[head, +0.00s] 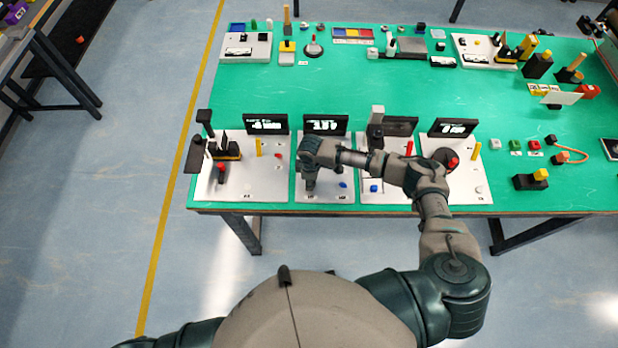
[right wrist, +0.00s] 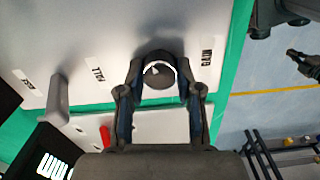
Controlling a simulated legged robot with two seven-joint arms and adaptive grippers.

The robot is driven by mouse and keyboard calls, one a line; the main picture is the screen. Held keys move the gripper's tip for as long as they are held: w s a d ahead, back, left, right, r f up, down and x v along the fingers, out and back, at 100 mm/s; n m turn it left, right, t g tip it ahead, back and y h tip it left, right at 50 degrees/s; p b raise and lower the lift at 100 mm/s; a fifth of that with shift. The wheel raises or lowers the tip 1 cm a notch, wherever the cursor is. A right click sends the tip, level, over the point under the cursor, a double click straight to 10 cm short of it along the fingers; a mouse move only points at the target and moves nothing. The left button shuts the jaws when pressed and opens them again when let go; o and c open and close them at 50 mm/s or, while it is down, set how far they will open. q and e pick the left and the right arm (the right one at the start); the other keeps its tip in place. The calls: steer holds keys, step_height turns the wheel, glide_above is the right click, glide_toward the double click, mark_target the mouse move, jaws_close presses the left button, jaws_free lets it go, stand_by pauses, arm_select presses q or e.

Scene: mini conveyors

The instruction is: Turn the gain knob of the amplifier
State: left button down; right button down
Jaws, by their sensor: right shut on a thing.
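The amplifier is a white panel (head: 328,195) near the front edge of the green table, with a dark lit screen (head: 325,124) behind it. In the right wrist view its gain knob (right wrist: 158,73) is a round dark knob with a white mark, beside the printed label GAIN (right wrist: 207,50). My right gripper (right wrist: 160,82) is shut on this knob, one finger on each side. In the head view my right gripper (head: 309,187) points down at the left part of the panel, and my wrist hides the knob.
A white panel (head: 270,182) with a black-and-orange device stands left of the amplifier. Another white panel (head: 395,196) lies to the right, under my right arm. A grey post (right wrist: 57,98) rises from the amplifier panel. The table's middle (head: 330,85) is clear.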

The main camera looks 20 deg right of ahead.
steer(key=m+p, duration=0.4)
steer(key=p, duration=0.1)
steer(key=shift+s+d, duration=0.15)
steer(key=shift+d, duration=0.15)
steer(key=shift+f+m+p, duration=0.15)
steer(key=shift+m+p, duration=1.3)
steer(key=shift+m, duration=0.25)
steer(key=shift+s+f, duration=0.1)
steer(key=c, duration=0.8)
jaws_free()
steer(key=shift+o, duration=0.2)
steer(key=shift+r, duration=0.2)
